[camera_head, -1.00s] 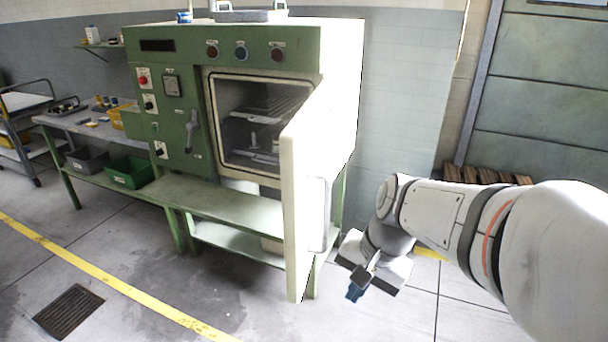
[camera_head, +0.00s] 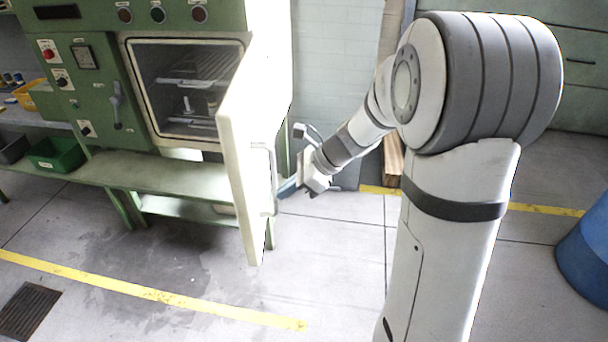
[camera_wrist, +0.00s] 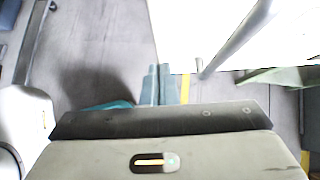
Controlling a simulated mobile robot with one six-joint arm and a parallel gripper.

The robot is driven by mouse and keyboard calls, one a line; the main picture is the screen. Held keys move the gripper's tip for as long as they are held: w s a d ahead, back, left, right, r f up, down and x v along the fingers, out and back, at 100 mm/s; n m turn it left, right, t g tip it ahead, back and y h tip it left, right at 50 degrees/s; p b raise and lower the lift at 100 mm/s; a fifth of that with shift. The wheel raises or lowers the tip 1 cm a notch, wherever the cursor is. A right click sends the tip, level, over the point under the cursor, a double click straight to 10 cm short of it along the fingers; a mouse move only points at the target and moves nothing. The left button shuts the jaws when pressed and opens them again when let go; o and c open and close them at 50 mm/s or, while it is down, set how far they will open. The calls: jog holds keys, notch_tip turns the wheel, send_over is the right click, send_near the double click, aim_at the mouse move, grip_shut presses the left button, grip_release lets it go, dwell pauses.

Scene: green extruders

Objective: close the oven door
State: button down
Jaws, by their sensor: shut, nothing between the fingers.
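The green oven (camera_head: 72,110) stands at the left of the head view, its chamber (camera_head: 185,90) exposed with racks inside. Its cream door (camera_head: 240,165) stands wide open, sticking out towards the camera from the right side of the chamber. The door's bar handle (camera_head: 273,165) is on its outer, right-hand face. My gripper (camera_head: 284,188) is shut and empty, on the outer side of the door close to the handle. In the wrist view the blue fingers (camera_wrist: 158,78) are together, beside the white door (camera_wrist: 200,30) and its handle (camera_wrist: 238,38). I cannot tell whether they touch it.
A green shelf (camera_head: 150,172) runs below the chamber. A bench with a green bin (camera_head: 55,155) is at the left. A blue barrel (camera_head: 585,245) stands at the right edge. The floor in front of the door is clear, with a yellow line (camera_head: 150,292) and a drain grate (camera_head: 28,310).

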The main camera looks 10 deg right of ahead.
aim_at(251, 204)
jog(key=shift+w+a+f+p, duration=0.2)
jog(key=shift+a+f, duration=0.1)
jog(key=shift+a, duration=0.65)
jog(key=shift+w+a+f+p, duration=0.15)
jog(key=shift+a+f+p, duration=0.1)
jog(key=shift+a, duration=0.7)
jog(key=shift+w+a+f+p, duration=0.15)
jog(key=shift+a+f, duration=0.15)
jog(key=shift+a, duration=0.65)
